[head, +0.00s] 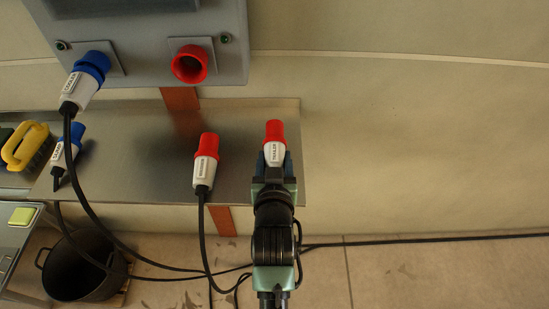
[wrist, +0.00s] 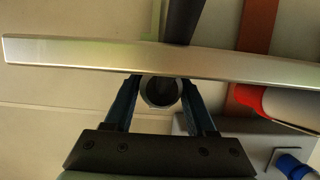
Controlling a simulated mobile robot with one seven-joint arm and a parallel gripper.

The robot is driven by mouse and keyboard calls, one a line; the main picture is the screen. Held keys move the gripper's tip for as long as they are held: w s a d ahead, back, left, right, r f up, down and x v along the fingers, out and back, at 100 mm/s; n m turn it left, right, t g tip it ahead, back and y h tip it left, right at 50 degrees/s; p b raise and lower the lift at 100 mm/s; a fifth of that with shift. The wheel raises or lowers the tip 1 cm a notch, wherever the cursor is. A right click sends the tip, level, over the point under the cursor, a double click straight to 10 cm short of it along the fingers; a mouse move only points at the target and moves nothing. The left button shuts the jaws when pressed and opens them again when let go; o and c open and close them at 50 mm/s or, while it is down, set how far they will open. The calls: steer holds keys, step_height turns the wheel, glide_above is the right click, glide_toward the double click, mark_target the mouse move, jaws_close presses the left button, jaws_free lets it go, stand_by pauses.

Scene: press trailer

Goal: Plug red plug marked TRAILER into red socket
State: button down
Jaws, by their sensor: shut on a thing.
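The red plug marked TRAILER (head: 274,131) has a red nose and a white body, and its nose points up the head view. My gripper (head: 275,158) is shut on its white body at the right end of the metal shelf. In the wrist view my gripper (wrist: 162,105) has the plug's round end (wrist: 161,91) between its fingers. I cannot tell whether the plug touches the shelf. The red socket (head: 190,64) is on the grey panel, up and left of my gripper, with its opening visible and empty.
A blue plug (head: 80,86) is in the grey panel's (head: 150,35) blue socket. Another blue plug (head: 68,145), a yellow-handled brush (head: 24,146) and a black pot (head: 82,268) are left. Black cables cross the floor.

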steer(key=shift+s+r+p, duration=0.65)
steer(key=shift+s+p, duration=0.15)
steer(key=shift+p, duration=0.05)
steer(key=shift+r+p+v, duration=0.15)
steer(key=shift+p+v, duration=0.6)
steer(key=shift+v, duration=0.2)
steer(key=shift+r+p+v, duration=0.15)
steer(key=shift+p+v, duration=0.6)
steer(key=shift+v, duration=0.2)
steer(key=shift+w, duration=0.1)
